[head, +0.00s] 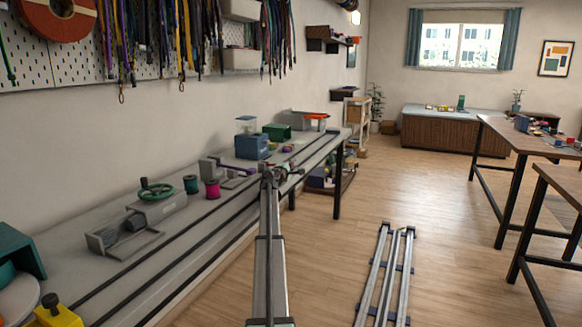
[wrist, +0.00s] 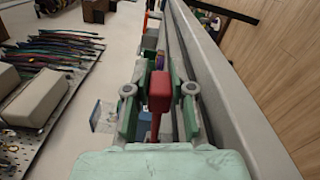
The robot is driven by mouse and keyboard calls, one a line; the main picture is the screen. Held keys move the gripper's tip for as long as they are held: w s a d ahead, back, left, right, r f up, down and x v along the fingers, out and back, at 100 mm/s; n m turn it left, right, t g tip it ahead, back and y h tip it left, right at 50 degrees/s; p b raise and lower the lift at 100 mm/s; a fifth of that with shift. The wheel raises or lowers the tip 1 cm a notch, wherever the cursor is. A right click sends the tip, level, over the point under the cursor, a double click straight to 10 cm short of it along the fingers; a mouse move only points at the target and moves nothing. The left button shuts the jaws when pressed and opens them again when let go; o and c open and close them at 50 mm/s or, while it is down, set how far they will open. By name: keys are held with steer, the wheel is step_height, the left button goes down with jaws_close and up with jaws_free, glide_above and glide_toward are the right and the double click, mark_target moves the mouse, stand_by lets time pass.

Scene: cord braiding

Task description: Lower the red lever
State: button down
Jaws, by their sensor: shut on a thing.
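The red lever (wrist: 159,92) shows in the middle of the wrist view, with a block-shaped red knob on a thin red stem. My gripper (wrist: 160,86) has its green-and-grey fingers on either side of the knob and is shut on it. The pale green body of my gripper hides the foot of the stem. In the head view my gripper (head: 279,172) is small, at the front edge of the long grey bench (head: 75,247). I cannot make out the lever there.
On the bench are a green handwheel (head: 156,189), a green spool (head: 191,184), a magenta spool (head: 212,189) and a blue box (head: 251,147). Cords hang on the wall above. Rails (head: 386,275) lie on the open wooden floor to the right.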

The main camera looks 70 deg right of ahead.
steer(key=shift+f, duration=0.1)
steer(key=c, duration=1)
jaws_free()
steer(key=shift+w, duration=0.1)
steer(key=shift+a, duration=0.15)
steer(key=a, duration=1.1)
steer(key=shift+a, duration=0.35)
